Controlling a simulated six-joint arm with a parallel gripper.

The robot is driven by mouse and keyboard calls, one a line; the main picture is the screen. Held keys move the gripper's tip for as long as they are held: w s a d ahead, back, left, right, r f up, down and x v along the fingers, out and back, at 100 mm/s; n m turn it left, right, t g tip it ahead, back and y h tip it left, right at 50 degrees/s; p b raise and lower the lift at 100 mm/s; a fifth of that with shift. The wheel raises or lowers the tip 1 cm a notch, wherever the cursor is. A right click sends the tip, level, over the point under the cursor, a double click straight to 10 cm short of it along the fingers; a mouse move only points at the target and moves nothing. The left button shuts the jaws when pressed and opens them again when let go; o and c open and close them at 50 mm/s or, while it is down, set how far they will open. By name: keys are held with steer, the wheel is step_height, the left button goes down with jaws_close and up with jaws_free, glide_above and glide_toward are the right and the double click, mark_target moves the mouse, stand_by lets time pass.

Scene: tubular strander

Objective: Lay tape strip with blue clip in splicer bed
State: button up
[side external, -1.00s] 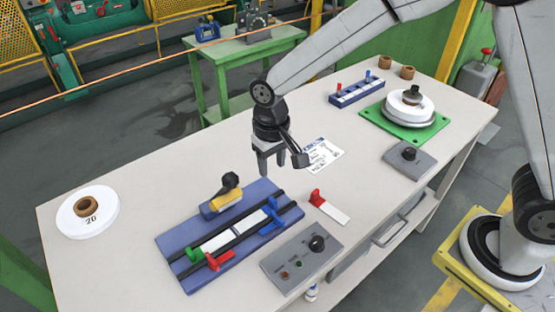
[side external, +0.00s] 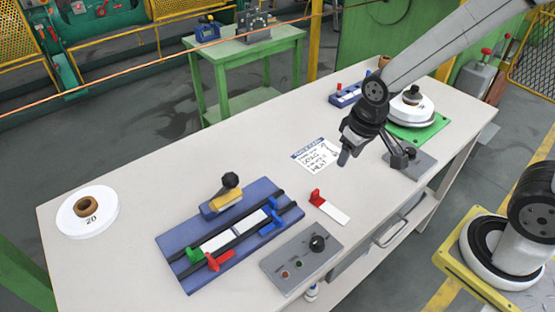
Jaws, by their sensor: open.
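The blue splicer bed (side external: 262,190) lies on the near part of the bench, with two dark rails along it. White tape (side external: 250,222) lies between the rails. A blue clip (side external: 270,224) stands at the tape's right end, and a green clip (side external: 194,254) and a red clip (side external: 217,262) stand near its left end. My gripper (side external: 345,158) is open and empty above the bench, right of the printed card and well apart from the bed. A blue rack (side external: 343,100) at the back shows a red clip; my arm hides its right part.
A loose white strip with a red clip (side external: 330,208) lies right of the bed. A grey control box (side external: 302,258) is in front.

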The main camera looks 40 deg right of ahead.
steer(key=shift+t, duration=0.3)
steer(key=s+d, duration=0.1)
steer(key=s, duration=0.1)
steer(key=s+d, duration=0.1)
steer(key=shift+s+d+f, duration=0.2)
steer(key=shift+s+d, duration=0.1)
steer(key=shift+s, duration=0.05)
steer(key=shift+c, duration=0.3)
stand_by(0.4)
steer(key=shift+r, duration=0.15)
